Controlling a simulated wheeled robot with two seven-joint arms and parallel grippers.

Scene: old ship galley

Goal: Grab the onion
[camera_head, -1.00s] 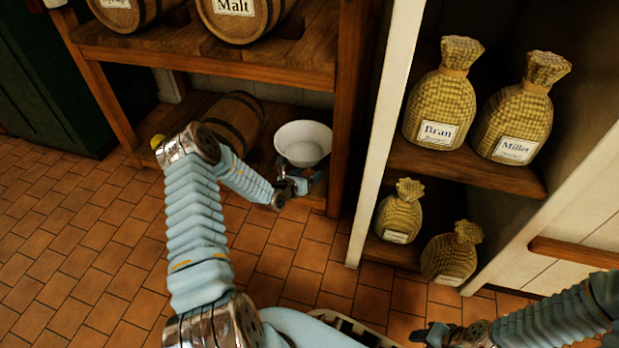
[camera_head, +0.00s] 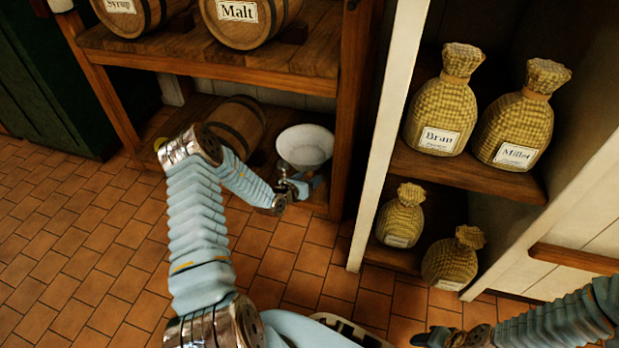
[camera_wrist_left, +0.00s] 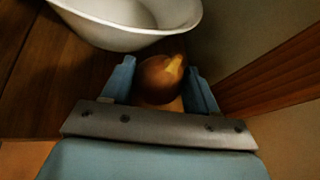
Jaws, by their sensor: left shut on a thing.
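The brown onion (camera_wrist_left: 161,80) sits between the two blue fingers of my left gripper (camera_wrist_left: 159,88) in the left wrist view. The gripper is shut on it, with a finger at each side. In the head view my left gripper (camera_head: 300,186) is at the front of the low shelf, just below the white bowl; the onion cannot be made out there. My right gripper (camera_head: 432,338) is at the bottom right of the head view, dark and small; its jaws cannot be made out.
The white bowl (camera_head: 305,147) stands right behind my left gripper and also shows in the wrist view (camera_wrist_left: 130,18). A barrel (camera_head: 236,124) lies left of it. A wooden post (camera_head: 350,110) rises to the right. Sacks (camera_head: 400,215) fill the right cupboard.

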